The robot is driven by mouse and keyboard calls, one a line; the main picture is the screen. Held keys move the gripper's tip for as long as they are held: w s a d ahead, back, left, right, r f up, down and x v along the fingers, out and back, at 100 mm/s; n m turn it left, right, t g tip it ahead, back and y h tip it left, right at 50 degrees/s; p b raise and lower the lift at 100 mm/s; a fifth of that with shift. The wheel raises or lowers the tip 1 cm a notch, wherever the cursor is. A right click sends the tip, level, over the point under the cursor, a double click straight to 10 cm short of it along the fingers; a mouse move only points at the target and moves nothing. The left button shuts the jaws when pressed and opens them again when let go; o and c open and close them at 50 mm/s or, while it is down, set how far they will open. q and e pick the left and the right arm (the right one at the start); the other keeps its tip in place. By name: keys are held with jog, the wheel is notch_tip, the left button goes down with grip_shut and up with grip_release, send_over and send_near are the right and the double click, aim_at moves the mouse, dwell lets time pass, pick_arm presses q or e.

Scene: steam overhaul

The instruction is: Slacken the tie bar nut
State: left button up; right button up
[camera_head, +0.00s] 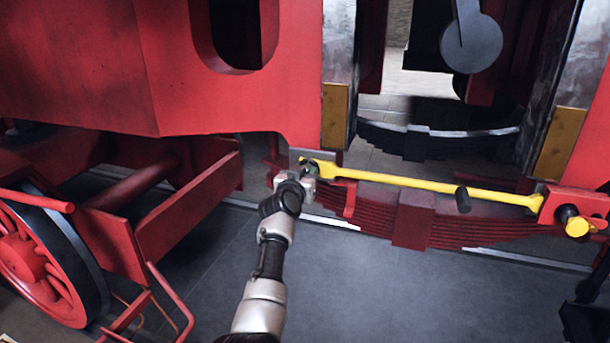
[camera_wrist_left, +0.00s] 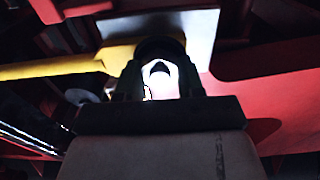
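The yellow tie bar (camera_head: 420,188) runs across below the red frame, between its two legs. My left gripper (camera_head: 308,172) is at the left end of the bar. In the left wrist view its dark fingers (camera_wrist_left: 163,82) stand on both sides of a dark round piece (camera_wrist_left: 160,48), possibly the nut. The dark light there does not show whether they press on it.
A dark cylinder (camera_head: 462,199) sits against the bar right of its middle. A red leaf spring (camera_head: 412,226) hangs just below the bar. A red wheel (camera_head: 40,262) and red steps (camera_head: 150,310) stand at left. The grey floor (camera_head: 370,290) in front is clear.

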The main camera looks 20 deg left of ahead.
pick_arm(q)
jog(key=shift+c, duration=1.4)
jog(key=shift+n, duration=0.3)
jog(key=shift+n+p, duration=2.7)
jog(key=shift+n, duration=7.8)
